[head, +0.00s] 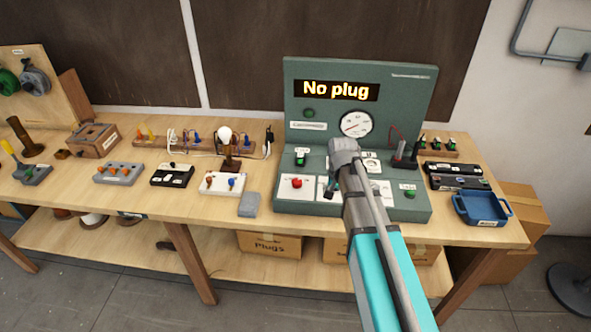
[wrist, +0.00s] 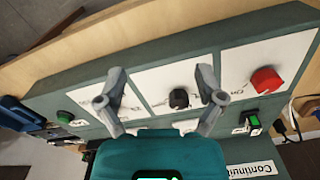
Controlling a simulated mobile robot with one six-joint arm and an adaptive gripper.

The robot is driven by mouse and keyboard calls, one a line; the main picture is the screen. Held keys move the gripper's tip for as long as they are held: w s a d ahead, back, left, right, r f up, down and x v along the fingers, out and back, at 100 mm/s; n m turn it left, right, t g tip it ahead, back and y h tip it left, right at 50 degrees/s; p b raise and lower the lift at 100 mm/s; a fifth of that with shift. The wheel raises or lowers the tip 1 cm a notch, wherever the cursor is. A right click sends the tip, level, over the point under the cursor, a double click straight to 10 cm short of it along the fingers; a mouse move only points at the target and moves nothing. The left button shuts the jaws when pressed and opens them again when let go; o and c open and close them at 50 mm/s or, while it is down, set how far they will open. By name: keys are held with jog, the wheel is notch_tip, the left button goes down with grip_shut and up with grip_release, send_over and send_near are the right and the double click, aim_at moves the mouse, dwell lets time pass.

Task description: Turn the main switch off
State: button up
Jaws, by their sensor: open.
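A teal-green test panel (head: 253,199) stands on the bench, its sign reading "No plug". Its sloping front has white plates with a red knob (head: 297,183) at the left and a black knob near the middle. The wrist view shows the red knob (wrist: 265,80) at the right and the black knob (wrist: 179,98) in the middle. I cannot read which one is labelled main switch. My gripper (wrist: 161,88) is open and empty, its fingers above the panel, with the black knob showing between them. In the head view my arm hides part of the front and the fingers.
A green rocker (head: 302,157) and a green button (head: 409,190) are also on the panel. A gauge (head: 356,124) is on its upright back. A blue tray (head: 482,208) is at the right. A bulb on a stand (head: 229,150) and small boxes are at the left.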

aim_at(297, 180)
jog(key=w+a+r+m+p, duration=0.3)
jog(key=w+a+r+p, duration=0.4)
jog(key=w+a+r, duration=0.2)
jog(key=w+a, duration=0.2)
jog(key=a, duration=0.2)
jog(key=shift+w+a+p, duration=0.15)
jog(key=shift+w+p, duration=0.2)
notch_tip(297, 180, down, 14)
jog(key=b, duration=1.3)
jog(key=shift+r+b, duration=0.2)
jog(key=shift+b, duration=0.2)
jog(key=shift+c, duration=0.3)
jog(key=c, duration=1.1)
